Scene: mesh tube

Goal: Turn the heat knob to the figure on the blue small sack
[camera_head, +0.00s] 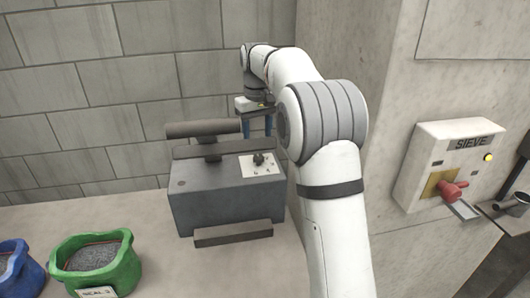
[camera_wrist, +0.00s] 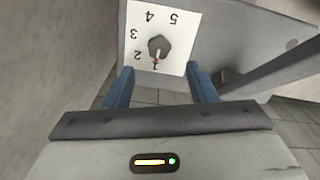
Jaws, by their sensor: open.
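The heat knob (camera_wrist: 158,46) is a dark knob on a white dial plate (camera_wrist: 136,14) numbered 1 to 5, upside down in the wrist view. Its pointer mark is at 1. In the head view the knob (camera_head: 258,158) sits on top of the grey sealer (camera_head: 225,203). My gripper (camera_head: 257,130) is above and behind the knob, its blue fingers open. In the wrist view the gripper (camera_wrist: 160,70) has its fingers apart on either side of the dial's near edge, not touching the knob. The blue small sack (camera_head: 12,262) is cut off at the left edge; no figure on it shows.
A green sack (camera_head: 120,262) with a partly cut-off tag, seemingly reading SEAL and a figure, stands right of the blue one. The sealer's dark bar (camera_head: 205,129) lies left of my gripper. A SIEVE box (camera_head: 432,150) with a red handle is on the right wall.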

